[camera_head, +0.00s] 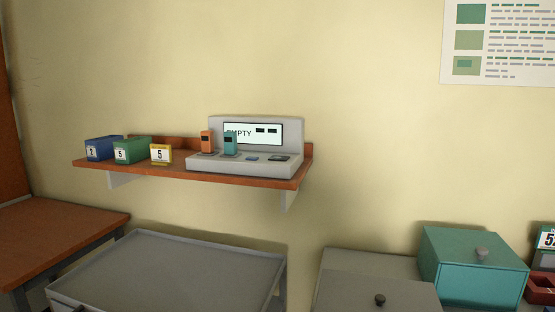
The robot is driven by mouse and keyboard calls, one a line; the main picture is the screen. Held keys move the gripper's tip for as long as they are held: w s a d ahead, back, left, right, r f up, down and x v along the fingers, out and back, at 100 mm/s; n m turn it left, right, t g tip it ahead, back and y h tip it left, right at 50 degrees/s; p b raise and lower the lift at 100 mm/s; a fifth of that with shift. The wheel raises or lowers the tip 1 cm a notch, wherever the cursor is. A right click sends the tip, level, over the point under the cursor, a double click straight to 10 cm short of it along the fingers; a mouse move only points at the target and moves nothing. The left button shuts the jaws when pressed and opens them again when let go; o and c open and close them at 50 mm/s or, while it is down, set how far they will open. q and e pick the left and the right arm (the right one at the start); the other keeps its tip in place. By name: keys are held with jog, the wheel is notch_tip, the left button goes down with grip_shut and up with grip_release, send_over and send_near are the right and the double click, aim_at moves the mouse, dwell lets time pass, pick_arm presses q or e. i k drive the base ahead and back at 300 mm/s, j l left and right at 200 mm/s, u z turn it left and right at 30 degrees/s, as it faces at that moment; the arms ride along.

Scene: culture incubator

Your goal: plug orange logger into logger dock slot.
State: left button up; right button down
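The orange logger (207,142) stands upright at the left end of the grey logger dock (200,166) on the wooden wall shelf. It appears seated in the dock's leftmost position. A teal logger (230,144) stands upright just to its right. The dock's screen (262,134) reads "EMPTY", partly covered by the teal logger, with two dark marks beside the word. Neither of my grippers is in view.
Blue (99,149), green (131,150) and yellow (161,154) numbered boxes stand on the shelf (240,179), left of the dock. Below are a grey tray-topped cart (180,265), a brown table (50,230) and a teal lidded box (474,265).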

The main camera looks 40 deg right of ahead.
aim_at(207, 138)
jog(key=i+j+z, duration=0.1)
jog(key=z, duration=0.6)
jog(key=i+j+z, duration=0.3)
jog(key=j, duration=0.3)
jog(key=i+j+z, duration=0.2)
jog(key=j, duration=0.15)
jog(key=i+j+z, duration=0.15)
jog(key=j, duration=0.2)
jog(key=i+j, duration=0.1)
jog(key=j, duration=0.2)
jog(key=i+j, duration=0.1)
jog(key=j, duration=0.2)
